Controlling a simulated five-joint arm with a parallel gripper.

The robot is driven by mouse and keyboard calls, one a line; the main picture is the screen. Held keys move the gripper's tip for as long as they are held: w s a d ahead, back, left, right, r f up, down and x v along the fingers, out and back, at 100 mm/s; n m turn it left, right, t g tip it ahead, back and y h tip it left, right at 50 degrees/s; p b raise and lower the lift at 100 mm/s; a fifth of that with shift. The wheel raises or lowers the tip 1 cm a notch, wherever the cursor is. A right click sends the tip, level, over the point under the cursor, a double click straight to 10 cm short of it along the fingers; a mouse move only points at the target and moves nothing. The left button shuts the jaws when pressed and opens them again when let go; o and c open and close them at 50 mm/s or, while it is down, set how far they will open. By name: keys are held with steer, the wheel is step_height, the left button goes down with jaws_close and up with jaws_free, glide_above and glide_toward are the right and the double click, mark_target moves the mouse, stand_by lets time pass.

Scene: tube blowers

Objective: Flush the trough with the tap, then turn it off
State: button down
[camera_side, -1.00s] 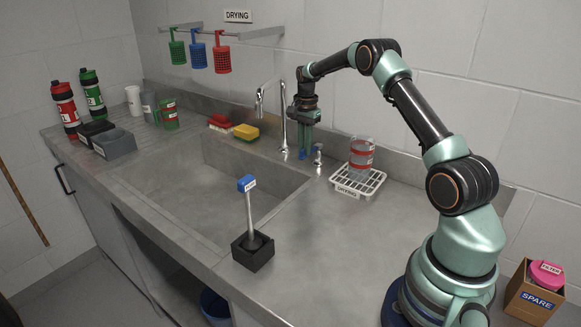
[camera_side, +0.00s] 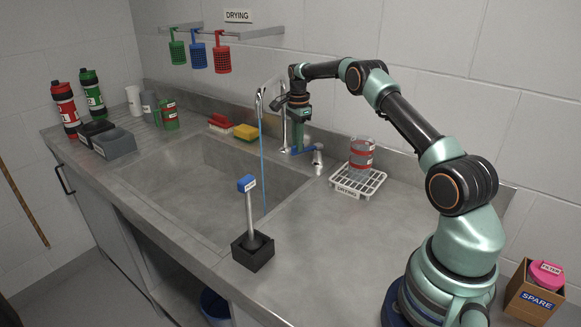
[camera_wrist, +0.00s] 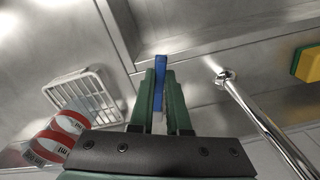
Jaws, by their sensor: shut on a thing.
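The chrome tap (camera_side: 283,130) stands at the back edge of the trough (camera_side: 185,190). A thin blue stream of water (camera_side: 263,170) falls from its spout into the trough, near the right end. The tap's blue lever (camera_side: 301,151) points left from its small valve post (camera_side: 318,158). My gripper (camera_side: 299,148) is shut on the lever, behind the trough's right end. In the wrist view my gripper (camera_wrist: 160,85) has its green fingers on both sides of the blue lever (camera_wrist: 161,70). The chrome tap pipe (camera_wrist: 258,118) runs to the right there. The valve post is hidden in that view.
A white drying rack (camera_side: 345,190) with a red-banded clear cup (camera_side: 361,150) stands right of the tap. A yellow sponge (camera_side: 246,132) and a red one (camera_side: 220,122) lie left of it. A blue-topped brush (camera_side: 248,205) stands in a black holder at the front edge.

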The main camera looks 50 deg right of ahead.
steer(key=shift+s+d, duration=0.1)
steer(key=c, duration=0.9)
jaws_free()
step_height(320, 180, up, 12)
steer(key=shift+r, duration=0.1)
